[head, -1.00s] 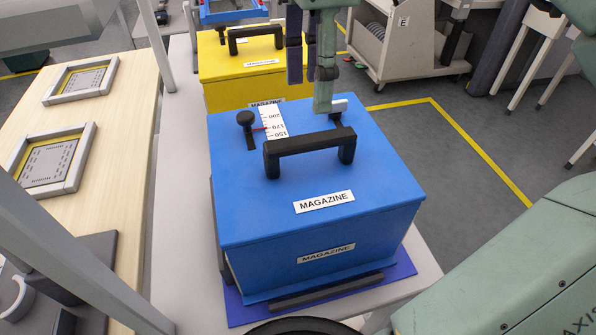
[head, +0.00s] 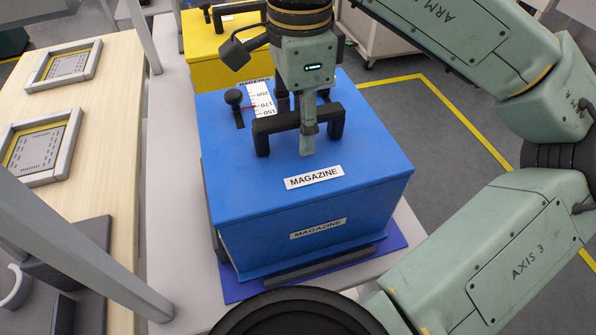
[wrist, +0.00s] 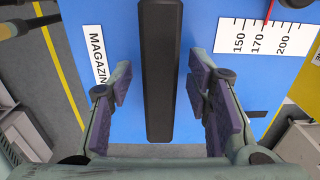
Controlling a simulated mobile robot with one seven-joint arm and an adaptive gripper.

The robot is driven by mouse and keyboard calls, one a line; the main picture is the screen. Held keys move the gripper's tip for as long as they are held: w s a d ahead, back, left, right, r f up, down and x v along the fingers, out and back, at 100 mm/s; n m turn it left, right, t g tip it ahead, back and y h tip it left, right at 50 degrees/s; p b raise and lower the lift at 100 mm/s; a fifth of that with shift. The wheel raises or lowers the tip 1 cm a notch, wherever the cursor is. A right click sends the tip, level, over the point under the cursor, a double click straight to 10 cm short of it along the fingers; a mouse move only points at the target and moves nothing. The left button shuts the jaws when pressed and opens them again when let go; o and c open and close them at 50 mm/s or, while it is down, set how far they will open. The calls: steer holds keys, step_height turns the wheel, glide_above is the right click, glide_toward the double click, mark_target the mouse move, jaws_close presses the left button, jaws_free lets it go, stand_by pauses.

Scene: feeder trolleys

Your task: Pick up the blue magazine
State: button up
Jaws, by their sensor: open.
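The blue magazine (head: 262,185) is a box with a black bar handle (head: 274,124) on its lid, a white scale and a black knob. It stands on a darker blue mat on the light grey trolley. My gripper (head: 307,122) is over the lid at the handle, pointing down. In the wrist view the handle (wrist: 160,70) runs between the two open fingers with their purple pads, and my gripper (wrist: 163,97) shows a gap on both sides of it. The left gap looks slightly wider.
A yellow magazine (head: 215,72) stands behind the blue one on the same trolley (head: 172,190). A wooden table (head: 100,120) with framed trays is at the left. A grey post (head: 75,245) crosses the lower left. Open floor lies to the right.

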jaws_close()
stand_by(0.6)
steer(key=shift+r, duration=0.1)
stand_by(0.4)
